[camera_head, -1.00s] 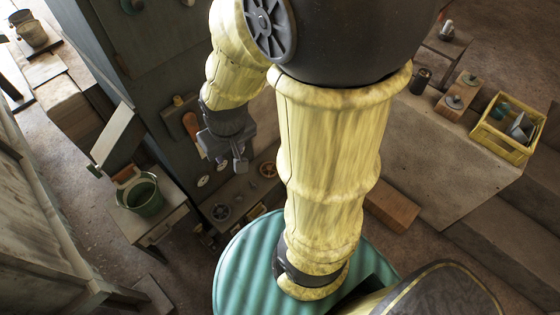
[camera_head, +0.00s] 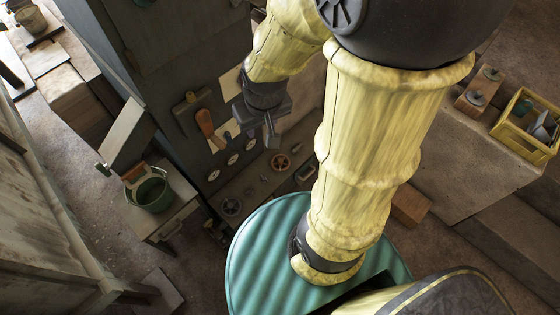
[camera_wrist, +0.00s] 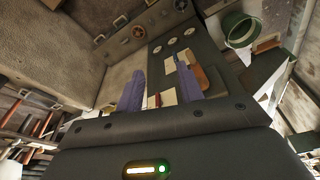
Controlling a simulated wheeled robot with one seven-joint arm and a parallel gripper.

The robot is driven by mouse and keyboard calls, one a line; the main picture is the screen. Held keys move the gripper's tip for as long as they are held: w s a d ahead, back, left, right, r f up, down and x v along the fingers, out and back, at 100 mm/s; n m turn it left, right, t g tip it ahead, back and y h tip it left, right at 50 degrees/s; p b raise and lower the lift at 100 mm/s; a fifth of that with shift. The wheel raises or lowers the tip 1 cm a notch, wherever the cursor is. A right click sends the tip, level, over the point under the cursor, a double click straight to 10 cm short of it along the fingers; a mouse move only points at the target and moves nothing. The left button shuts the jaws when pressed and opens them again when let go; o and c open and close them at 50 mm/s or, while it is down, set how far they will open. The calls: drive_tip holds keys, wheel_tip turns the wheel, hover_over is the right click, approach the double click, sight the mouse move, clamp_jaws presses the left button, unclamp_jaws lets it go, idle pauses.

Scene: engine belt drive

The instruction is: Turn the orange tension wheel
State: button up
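A small orange-brown spoked wheel (camera_head: 281,161), which looks like the tension wheel, sits low at the machine, right of the row of dials. It also shows at the top of the wrist view (camera_wrist: 138,32), beyond and left of the fingertips. My gripper (camera_head: 271,140) hangs above and slightly left of the wheel in the head view, apart from it. In the wrist view my gripper (camera_wrist: 160,66) has its two bluish fingers spread with nothing held between them. A grey spoked wheel (camera_head: 230,205) lies lower left of the orange one.
An orange-brown lever handle (camera_head: 207,125) stands out from the dark panel (camera_head: 180,60) left of my gripper, above several white dials (camera_head: 232,159). A green bucket (camera_head: 152,192) stands on a small table at left. A yellow crate (camera_head: 526,124) is at far right.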

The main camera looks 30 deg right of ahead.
drive_tip(key=w+d+f+n+g+b, duration=0.1)
drive_tip(key=w+f+n+b, duration=0.2)
drive_tip(key=w+f+b, duration=0.3)
drive_tip(key=w+d+f+n+b, duration=0.2)
drive_tip(key=w+f+n+b, duration=0.15)
drive_tip(key=f+b, duration=0.4)
drive_tip(key=n+g+b, duration=0.2)
drive_tip(key=n+b, duration=1.3)
drive_tip(key=b, duration=1)
hover_over(280, 160)
wheel_tip(280, 160, down, 44)
drive_tip(key=shift+s+r, duration=0.1)
drive_tip(key=shift+r, duration=0.05)
wheel_tip(280, 160, down, 17)
drive_tip(key=b, duration=0.6)
drive_tip(key=shift+f, duration=0.2)
